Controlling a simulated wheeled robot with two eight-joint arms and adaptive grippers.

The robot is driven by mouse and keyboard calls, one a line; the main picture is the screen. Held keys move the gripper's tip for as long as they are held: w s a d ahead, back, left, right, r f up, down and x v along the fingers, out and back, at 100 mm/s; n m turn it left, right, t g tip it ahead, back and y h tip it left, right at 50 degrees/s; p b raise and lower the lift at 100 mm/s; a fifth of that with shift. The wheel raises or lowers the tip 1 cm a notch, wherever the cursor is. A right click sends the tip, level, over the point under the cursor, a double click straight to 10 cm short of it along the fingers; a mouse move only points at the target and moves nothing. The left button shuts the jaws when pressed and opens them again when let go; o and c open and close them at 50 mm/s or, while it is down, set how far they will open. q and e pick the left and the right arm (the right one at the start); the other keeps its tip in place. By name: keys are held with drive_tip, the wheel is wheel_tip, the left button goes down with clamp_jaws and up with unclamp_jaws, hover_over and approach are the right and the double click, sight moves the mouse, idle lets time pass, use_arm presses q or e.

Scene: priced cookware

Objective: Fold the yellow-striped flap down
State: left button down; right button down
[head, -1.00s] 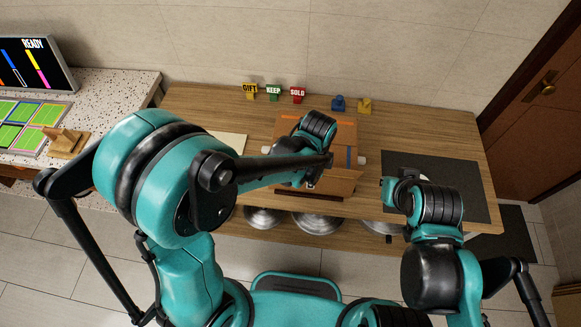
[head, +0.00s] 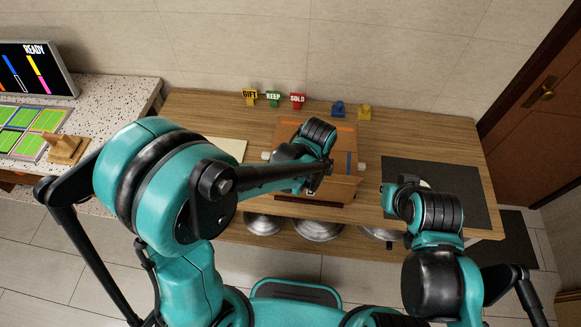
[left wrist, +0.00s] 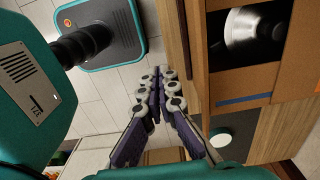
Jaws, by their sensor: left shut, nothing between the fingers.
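An open brown cardboard box (head: 342,190) stands mid-table, largely covered by my left arm in the head view. An orange stripe and a blue stripe show on its flaps; I cannot make out a yellow stripe. In the left wrist view, the box (left wrist: 250,84) is at the right, with shiny metal cookware (left wrist: 252,28) inside and a blue-striped flap (left wrist: 243,101). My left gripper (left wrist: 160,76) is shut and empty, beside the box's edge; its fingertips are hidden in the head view. My right gripper (head: 391,199) is over the table's right part; its fingers are unclear.
GIFT (head: 249,97), KEEP (head: 273,98) and SOLD (head: 297,100) signs stand at the back. Blue (head: 338,109) and yellow (head: 365,112) pieces are right of them. A dark mat (head: 455,190) lies at right. Metal pans (head: 318,229) sit below the table edge.

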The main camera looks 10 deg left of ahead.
idle(0.4)
use_arm(q)
drive_tip(key=shift+w+r, duration=0.2)
drive_tip(key=shift+w, duration=0.6)
drive_tip(key=shift+w+r, duration=0.25)
drive_tip(key=shift+w, duration=0.55)
drive_tip(key=shift+w+r, duration=0.2)
drive_tip(key=shift+w, duration=0.6)
drive_tip(key=shift+w, duration=0.15)
drive_tip(key=shift+w+r, duration=0.2)
drive_tip(key=shift+w, duration=1.3)
